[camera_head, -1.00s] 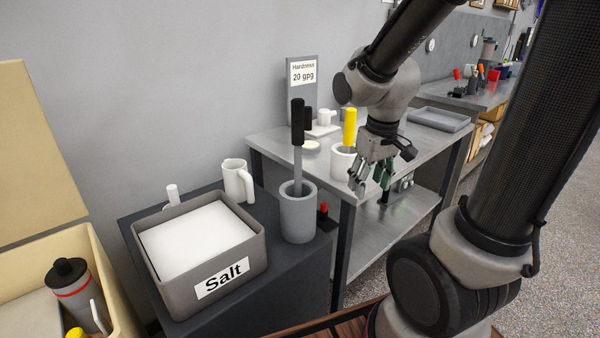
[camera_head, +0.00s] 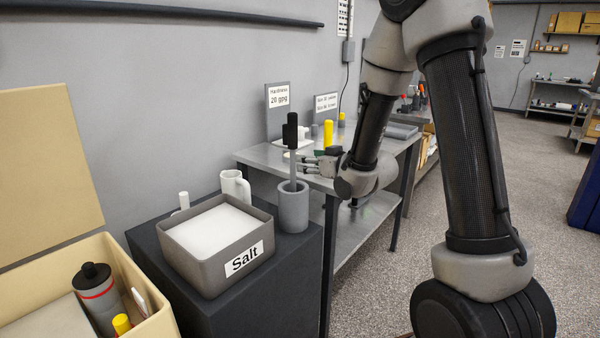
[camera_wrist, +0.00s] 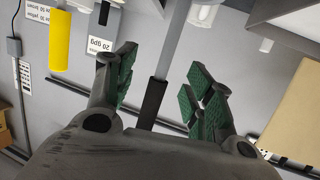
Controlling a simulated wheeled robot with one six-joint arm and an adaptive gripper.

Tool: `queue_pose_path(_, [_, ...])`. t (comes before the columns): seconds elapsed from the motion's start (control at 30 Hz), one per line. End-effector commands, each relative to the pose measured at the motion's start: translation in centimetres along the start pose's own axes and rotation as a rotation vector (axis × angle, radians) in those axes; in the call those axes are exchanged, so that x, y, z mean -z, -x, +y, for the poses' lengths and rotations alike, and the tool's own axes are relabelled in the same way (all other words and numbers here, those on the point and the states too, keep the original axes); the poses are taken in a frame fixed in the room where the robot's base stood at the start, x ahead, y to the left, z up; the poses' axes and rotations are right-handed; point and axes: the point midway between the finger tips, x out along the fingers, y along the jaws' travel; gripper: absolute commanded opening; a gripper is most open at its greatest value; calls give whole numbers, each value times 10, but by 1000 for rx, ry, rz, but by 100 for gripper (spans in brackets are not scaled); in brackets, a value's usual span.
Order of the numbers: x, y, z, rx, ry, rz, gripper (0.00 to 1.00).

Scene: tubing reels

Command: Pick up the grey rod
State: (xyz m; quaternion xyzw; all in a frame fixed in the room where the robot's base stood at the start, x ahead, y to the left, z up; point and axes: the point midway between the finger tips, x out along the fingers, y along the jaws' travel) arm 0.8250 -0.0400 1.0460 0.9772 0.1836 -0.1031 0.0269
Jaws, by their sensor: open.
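The grey rod (camera_head: 293,172) with a black handle stands upright in a grey cup (camera_head: 293,210) on the dark cabinet. In the wrist view the grey rod (camera_wrist: 174,38) and its black handle (camera_wrist: 152,102) show between the green-padded fingers, with clear gaps on both sides. My gripper (camera_head: 304,163) is open and level, just right of the rod below its black handle, pointing left. In the wrist view my gripper (camera_wrist: 162,72) is empty. Whether the rod is fully between the fingertips or just beyond them I cannot tell.
A grey salt bin (camera_head: 208,270) and a white mug (camera_head: 235,186) stand left of the cup. A metal table (camera_head: 265,157) behind carries a yellow-handled tool (camera_head: 328,134) and signs. An open cream box (camera_head: 165,318) is at front left.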

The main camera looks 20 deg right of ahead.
Motion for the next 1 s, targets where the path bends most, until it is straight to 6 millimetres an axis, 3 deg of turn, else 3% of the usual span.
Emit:
queue_pose_path(0.1, [29,1,-5,21,-3,121,53])
queue_pose_path(0.23, [48,3,-7,32,-8,198,53])
queue_pose_path(0.47, [57,-20,-9,35,-10,217,53])
queue_pose_path(0.8, [69,-66,-10,34,-11,214,53])
queue_pose_path(1.0, [70,-71,-10,33,-11,214,53])
